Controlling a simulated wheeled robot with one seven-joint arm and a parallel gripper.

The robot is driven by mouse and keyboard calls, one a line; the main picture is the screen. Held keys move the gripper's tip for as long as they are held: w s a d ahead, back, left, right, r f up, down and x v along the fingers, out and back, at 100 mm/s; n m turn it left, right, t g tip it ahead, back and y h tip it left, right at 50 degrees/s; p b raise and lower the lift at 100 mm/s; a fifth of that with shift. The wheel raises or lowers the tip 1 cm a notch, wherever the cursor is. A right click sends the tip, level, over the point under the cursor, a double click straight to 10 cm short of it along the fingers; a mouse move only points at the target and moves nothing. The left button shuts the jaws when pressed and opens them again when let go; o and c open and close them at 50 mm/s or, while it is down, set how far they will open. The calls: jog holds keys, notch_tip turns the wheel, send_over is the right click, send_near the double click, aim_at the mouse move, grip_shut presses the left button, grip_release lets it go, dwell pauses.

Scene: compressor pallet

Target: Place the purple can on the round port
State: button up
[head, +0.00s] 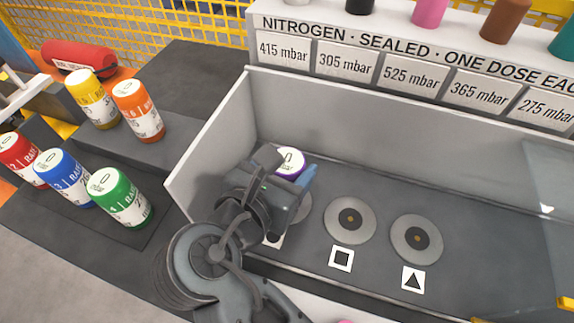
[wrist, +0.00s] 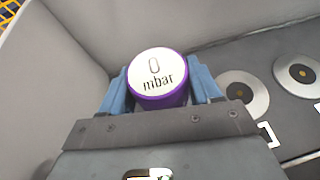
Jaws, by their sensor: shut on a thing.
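The purple can (head: 289,163) has a white top and purple rim. My gripper (head: 293,175) is shut on it, with a blue finger on each side in the wrist view, where the can's top (wrist: 158,75) faces the camera. The can is near the left end of the grey bay; its lower part is hidden. The leftmost port disc (head: 300,207) is mostly covered by my gripper. Its label (head: 274,241) shows only a white corner, so its symbol cannot be read. In the wrist view, a grey disc (wrist: 240,90) lies right of the can, apart from it.
A square-marked port (head: 338,212) and a triangle-marked port (head: 405,232) lie to the right. The bay's grey walls (head: 235,125) stand at the left and back. Several coloured cans, including green (head: 122,208), stand left. A clear panel (head: 550,190) is at the far right.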

jog(key=o, duration=1.3)
jog(key=shift+s+a+r, duration=0.2)
jog(key=shift+s, duration=0.05)
jog(key=v, duration=1.1)
jog(key=shift+p, duration=0.45)
jog(key=shift+s, duration=0.15)
